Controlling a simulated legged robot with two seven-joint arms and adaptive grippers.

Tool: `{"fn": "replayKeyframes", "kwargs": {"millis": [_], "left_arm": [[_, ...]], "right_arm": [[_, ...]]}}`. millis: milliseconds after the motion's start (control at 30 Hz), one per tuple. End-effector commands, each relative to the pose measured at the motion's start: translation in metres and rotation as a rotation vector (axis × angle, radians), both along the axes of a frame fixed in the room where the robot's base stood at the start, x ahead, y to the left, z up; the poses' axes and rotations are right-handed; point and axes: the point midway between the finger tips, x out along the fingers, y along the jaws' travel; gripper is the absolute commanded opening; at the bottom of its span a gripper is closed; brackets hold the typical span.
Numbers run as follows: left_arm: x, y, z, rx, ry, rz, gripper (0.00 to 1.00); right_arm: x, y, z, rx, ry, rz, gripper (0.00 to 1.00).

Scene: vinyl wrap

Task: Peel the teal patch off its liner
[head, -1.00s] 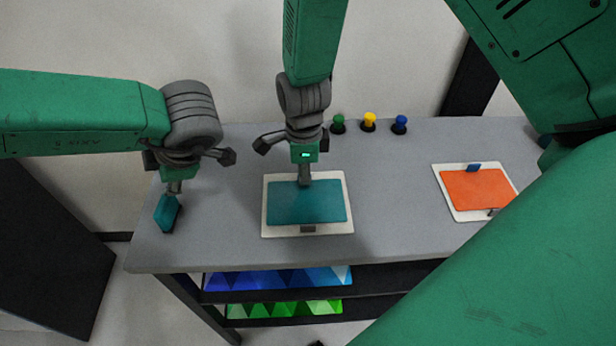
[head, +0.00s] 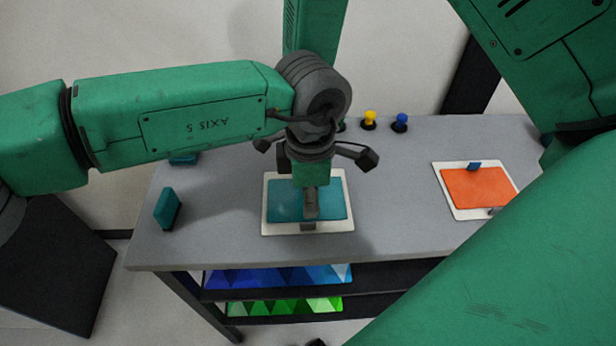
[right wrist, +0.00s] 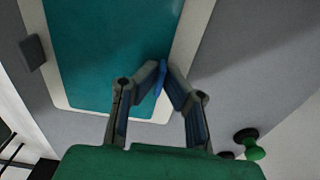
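The teal patch (head: 332,198) lies flat on its white liner (head: 349,222) on the table. The patch (right wrist: 100,50) and liner (right wrist: 60,97) also show in the right wrist view. A blue tab (right wrist: 161,78) sits at the patch edge between my right gripper's fingertips (right wrist: 165,74), which look closed on it. In the head view my right gripper is mostly hidden behind the left one. My left gripper (head: 310,211) points down over the patch, close to the grey clip (head: 308,227) at the liner's front edge. Its fingers are edge-on, so its opening is unclear.
An orange patch (head: 478,190) on another liner lies at the right. A small teal block (head: 167,208) stands at the table's left, with another teal piece (head: 183,159) behind it. Green, yellow (head: 370,118) and blue (head: 400,122) knobs stand at the back.

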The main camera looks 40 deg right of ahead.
Motion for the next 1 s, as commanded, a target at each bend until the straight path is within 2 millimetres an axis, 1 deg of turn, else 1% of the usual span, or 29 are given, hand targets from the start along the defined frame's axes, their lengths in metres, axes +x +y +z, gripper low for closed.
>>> {"fn": "replayKeyframes", "kwargs": {"millis": [33, 100, 200, 333, 500, 800, 833, 900, 1000], "left_arm": [[-0.001, 0.0, -0.011, 0.003, 0.003, 0.0, 0.29], [-0.001, 0.0, -0.025, 0.002, 0.003, 0.0, 0.29], [-0.001, 0.0, -0.042, 0.002, 0.002, 0.002, 0.29], [0.0, 0.0, -0.059, 0.001, 0.0, 0.001, 0.29], [0.0, 0.001, -0.07, 0.0, -0.001, 0.001, 0.29], [0.0, 0.001, -0.072, 0.0, -0.001, 0.001, 0.29], [0.0, 0.001, -0.072, 0.0, -0.001, 0.001, 0.22], [0.0, 0.001, -0.072, 0.0, -0.001, 0.001, 0.0], [0.001, 0.001, -0.072, 0.0, -0.002, 0.001, 0.0]], "right_arm": [[0.0, 0.0, 0.0, 0.0, 0.0, 0.0, 0.0], [0.0, -0.001, 0.0, 0.0, 0.0, 0.0, 0.0], [0.0, -0.001, 0.0, 0.0, 0.0, 0.0, 0.0], [0.0, 0.0, 0.0, 0.0, 0.0, 0.0, 0.0], [0.0, 0.0, 0.0, -0.001, 0.001, 0.0, 0.0], [0.0, 0.0, 0.0, -0.001, 0.001, 0.0, 0.0], [0.0, 0.0, 0.0, -0.001, 0.001, 0.0, 0.0], [0.0, 0.0, 0.0, -0.001, 0.001, 0.0, 0.0], [0.0, 0.001, 0.0, 0.0, 0.001, 0.0, 0.0]]}}
